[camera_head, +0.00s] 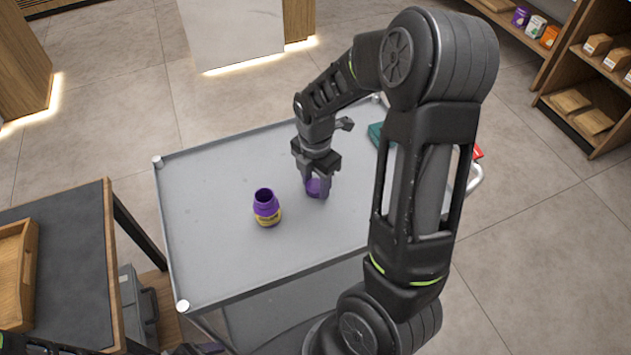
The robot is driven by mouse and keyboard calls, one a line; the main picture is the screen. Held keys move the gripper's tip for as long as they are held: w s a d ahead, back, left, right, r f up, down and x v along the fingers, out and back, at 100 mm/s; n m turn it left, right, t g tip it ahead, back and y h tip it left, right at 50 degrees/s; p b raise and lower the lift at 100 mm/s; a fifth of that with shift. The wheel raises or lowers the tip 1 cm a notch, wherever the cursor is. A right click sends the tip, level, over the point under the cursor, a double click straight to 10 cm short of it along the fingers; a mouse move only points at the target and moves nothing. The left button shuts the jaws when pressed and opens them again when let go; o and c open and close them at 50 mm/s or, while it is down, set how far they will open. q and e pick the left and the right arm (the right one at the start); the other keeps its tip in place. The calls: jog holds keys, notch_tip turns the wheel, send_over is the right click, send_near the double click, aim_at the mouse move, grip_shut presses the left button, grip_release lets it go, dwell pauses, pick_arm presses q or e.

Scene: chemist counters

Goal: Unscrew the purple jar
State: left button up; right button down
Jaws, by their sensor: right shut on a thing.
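The purple jar (266,208) stands upright on the grey cart top (215,180), left of my right gripper. Its mouth is open and dark inside, and it has a yellow label low on its side. My right gripper (317,190) points down and is shut on a purple lid (314,187), just right of the jar and apart from it. The lid is low over the cart top; I cannot tell whether it touches the surface. Dark parts show at the bottom left edge, but no left gripper fingers can be made out.
A teal box (376,135) and a red item (477,152) lie at the cart's right side, partly behind my right arm. A dark-topped table with a wooden tray (15,285) stands at the left. The cart's left half is clear around the jar. Shelves stand at the upper right.

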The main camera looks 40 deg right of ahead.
aim_at(316, 186)
jog(key=shift+f, duration=0.2)
jog(key=c, duration=0.8)
grip_release()
jog(key=shift+o, duration=0.2)
jog(key=shift+r, duration=0.15)
notch_tip(316, 186, up, 12)
dwell(0.5)
